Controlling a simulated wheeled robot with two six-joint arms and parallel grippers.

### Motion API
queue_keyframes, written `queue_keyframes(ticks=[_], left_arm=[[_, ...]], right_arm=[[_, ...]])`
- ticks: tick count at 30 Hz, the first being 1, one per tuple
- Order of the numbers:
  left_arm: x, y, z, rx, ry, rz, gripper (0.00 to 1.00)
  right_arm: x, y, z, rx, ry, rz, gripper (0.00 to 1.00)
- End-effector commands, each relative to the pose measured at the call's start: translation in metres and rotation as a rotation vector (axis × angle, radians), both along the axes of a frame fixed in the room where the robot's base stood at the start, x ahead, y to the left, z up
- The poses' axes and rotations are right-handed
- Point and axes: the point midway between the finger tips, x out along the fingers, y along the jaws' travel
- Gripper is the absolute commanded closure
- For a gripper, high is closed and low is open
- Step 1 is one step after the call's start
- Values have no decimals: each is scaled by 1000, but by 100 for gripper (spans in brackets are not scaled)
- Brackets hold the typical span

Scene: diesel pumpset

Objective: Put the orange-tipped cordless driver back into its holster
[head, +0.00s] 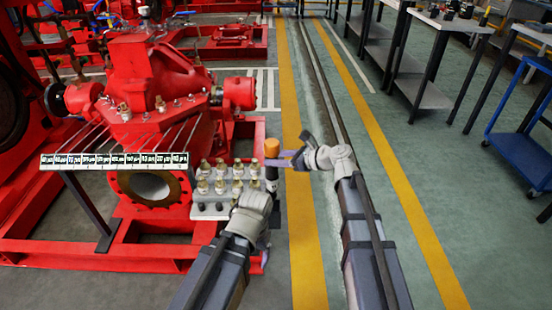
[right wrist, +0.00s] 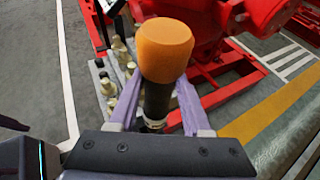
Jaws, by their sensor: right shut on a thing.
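The orange-tipped driver (head: 271,148) stands roughly upright at the right end of the block of brass fittings. In the right wrist view its orange end (right wrist: 164,50) is large, with a dark shaft below. My right gripper (head: 284,161) reaches in from the right and is shut on the driver, its purple fingers on both sides of the shaft just under the orange end. My left gripper (head: 263,240) is lower, near the driver's lower part; its fingers are mostly hidden by its own wrist. I cannot make out the holster clearly; the driver's lower end is hidden.
A grey block with brass fittings (head: 212,209) stands left of the driver. A labelled strip (head: 115,161) and the red pumpset (head: 150,80) lie further left. Yellow floor lines (head: 305,230) and open floor lie right; workbenches (head: 425,90) stand at the back right.

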Motion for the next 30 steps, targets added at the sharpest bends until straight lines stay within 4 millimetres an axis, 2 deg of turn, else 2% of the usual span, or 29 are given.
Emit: queue_keyframes(ticks=[1,30], left_arm=[[0,0,-8,-1,0,-1,17],[0,-1,-118,-4,-3,14,17]], right_arm=[[0,0,-8,2,0,0,100],[0,0,-118,2,0,0,100]])
